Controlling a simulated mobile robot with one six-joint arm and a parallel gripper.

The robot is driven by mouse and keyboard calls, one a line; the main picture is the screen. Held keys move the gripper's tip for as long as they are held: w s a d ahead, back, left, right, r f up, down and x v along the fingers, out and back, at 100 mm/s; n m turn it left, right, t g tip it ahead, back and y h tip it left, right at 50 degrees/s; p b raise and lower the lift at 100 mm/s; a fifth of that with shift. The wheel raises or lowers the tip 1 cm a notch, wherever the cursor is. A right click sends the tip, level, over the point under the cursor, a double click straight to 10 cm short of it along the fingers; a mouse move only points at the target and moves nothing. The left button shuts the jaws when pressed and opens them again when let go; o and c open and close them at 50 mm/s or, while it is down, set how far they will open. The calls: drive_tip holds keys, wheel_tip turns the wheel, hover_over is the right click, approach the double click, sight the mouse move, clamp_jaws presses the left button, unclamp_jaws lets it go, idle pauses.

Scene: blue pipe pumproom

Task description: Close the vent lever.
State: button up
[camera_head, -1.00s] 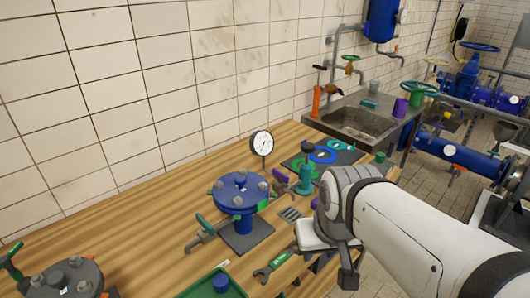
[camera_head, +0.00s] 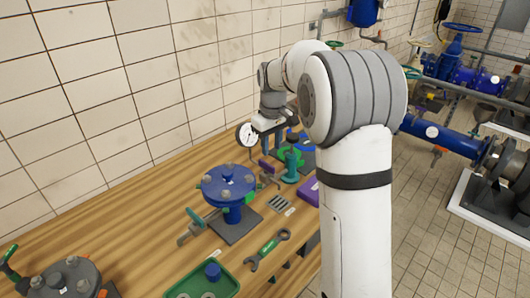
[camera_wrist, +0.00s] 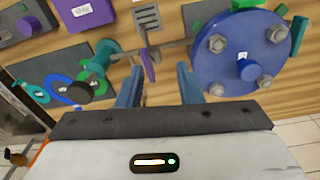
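A small purple lever (camera_wrist: 149,66) shows in the wrist view on a thin grey pipe, between the blue flanged vessel and a teal fitting; I take it to be the vent lever. It also shows in the head view as a purple piece (camera_head: 267,166) beside the vessel. My gripper (camera_wrist: 160,68) is open, with its two blue fingers apart and nothing held. The lever appears between the fingertips in the wrist view; I cannot tell the depth gap. In the head view my gripper (camera_head: 271,145) points down above the bench beside the gauge.
The blue flanged vessel (camera_head: 228,182) stands close to my gripper, with a round gauge (camera_head: 246,134) behind it. A teal fitting (camera_head: 290,168) and a purple box (camera_head: 308,191) are nearby. A wrench (camera_head: 268,250) and green tray (camera_head: 228,284) lie in front.

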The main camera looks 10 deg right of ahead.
drive_tip(key=n, duration=0.1)
hover_over(267, 163)
drive_tip(key=shift+g, duration=0.3)
wheel_tip(267, 163, down, 5)
drive_tip(key=shift+s+r+p, duration=0.1)
drive_tip(key=shift+r+p, duration=0.1)
drive_tip(key=shift+p, duration=0.25)
drive_tip(key=shift+f+n, duration=0.25)
drive_tip(key=shift+n, duration=0.05)
wheel_tip(267, 163, down, 8)
drive_tip(key=shift+r+p, duration=0.2)
drive_tip(key=shift+p, duration=0.7)
drive_tip(key=shift+c, duration=0.4)
